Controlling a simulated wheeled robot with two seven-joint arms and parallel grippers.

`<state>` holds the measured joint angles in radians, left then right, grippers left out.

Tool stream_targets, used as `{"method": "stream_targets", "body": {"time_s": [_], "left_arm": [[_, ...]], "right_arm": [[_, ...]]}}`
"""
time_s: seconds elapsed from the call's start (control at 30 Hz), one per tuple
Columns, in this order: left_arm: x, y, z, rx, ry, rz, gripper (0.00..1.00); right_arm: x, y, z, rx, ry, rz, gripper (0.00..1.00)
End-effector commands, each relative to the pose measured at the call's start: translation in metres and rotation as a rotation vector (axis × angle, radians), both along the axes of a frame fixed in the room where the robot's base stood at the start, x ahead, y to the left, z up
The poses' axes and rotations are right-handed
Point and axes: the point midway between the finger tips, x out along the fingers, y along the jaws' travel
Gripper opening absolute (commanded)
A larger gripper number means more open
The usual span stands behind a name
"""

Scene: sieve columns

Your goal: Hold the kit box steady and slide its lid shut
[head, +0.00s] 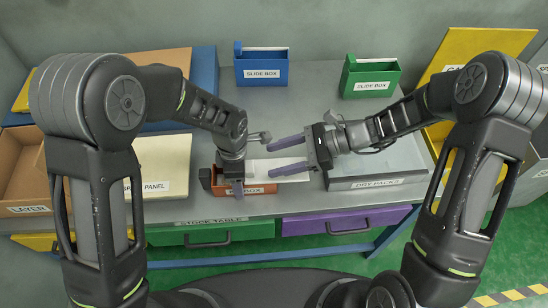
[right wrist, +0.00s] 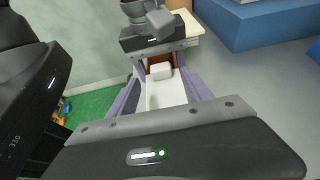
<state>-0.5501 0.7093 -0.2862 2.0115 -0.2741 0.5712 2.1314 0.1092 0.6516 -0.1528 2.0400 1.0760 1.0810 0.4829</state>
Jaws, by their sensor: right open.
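The kit box (head: 263,188) is a small orange-brown box with a white label, near the front edge of the table. Its white lid (head: 292,176) sticks out to the right, so the box is partly uncovered. In the right wrist view the lid (right wrist: 166,95) carries a pale raised block (right wrist: 160,72). My left gripper (head: 237,184) points down at the box's left part, one purple finger against its front wall; the other finger is hidden. My right gripper (head: 272,156) points left and is open, its purple fingers either side of the lid, with no clear contact.
A blue slide box (head: 262,74) and a green slide box (head: 370,84) stand at the back. A dry packs case (head: 376,183) is right of the lid. A cream panel (head: 163,160) and a brown tray (head: 25,210) lie left. The table middle behind the kit box is clear.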

Motion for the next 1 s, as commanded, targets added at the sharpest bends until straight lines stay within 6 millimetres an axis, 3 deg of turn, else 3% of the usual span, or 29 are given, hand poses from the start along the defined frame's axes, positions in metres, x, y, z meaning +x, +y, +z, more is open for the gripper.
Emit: {"method": "stream_targets", "body": {"time_s": [0.17, 0.27, 0.4, 0.5, 0.8, 1.0], "left_arm": [[0.0, 0.0, 0.0, 0.0, 0.0, 0.0, 0.21], [0.0, 0.0, 0.0, 0.0, 0.0, 0.0, 0.21], [0.0, 0.0, 0.0, 0.0, 0.0, 0.0, 0.21], [0.0, 0.0, 0.0, 0.0, 0.0, 0.0, 0.21], [0.0, 0.0, 0.0, 0.0, 0.0, 0.0, 0.21], [0.0, 0.0, 0.0, 0.0, 0.0, 0.0, 0.21]], "right_arm": [[0.0, -0.002, 0.0, 0.002, 0.001, -0.001, 0.52], [0.001, -0.019, 0.0, 0.022, 0.0, -0.007, 0.43], [-0.001, -0.055, 0.002, 0.068, 0.0, -0.006, 0.32], [-0.004, -0.067, 0.004, 0.088, 0.0, -0.002, 0.24], [-0.004, -0.066, 0.004, 0.088, 0.0, 0.0, 0.0], [-0.005, -0.055, 0.001, 0.088, 0.0, 0.002, 0.0]]}}
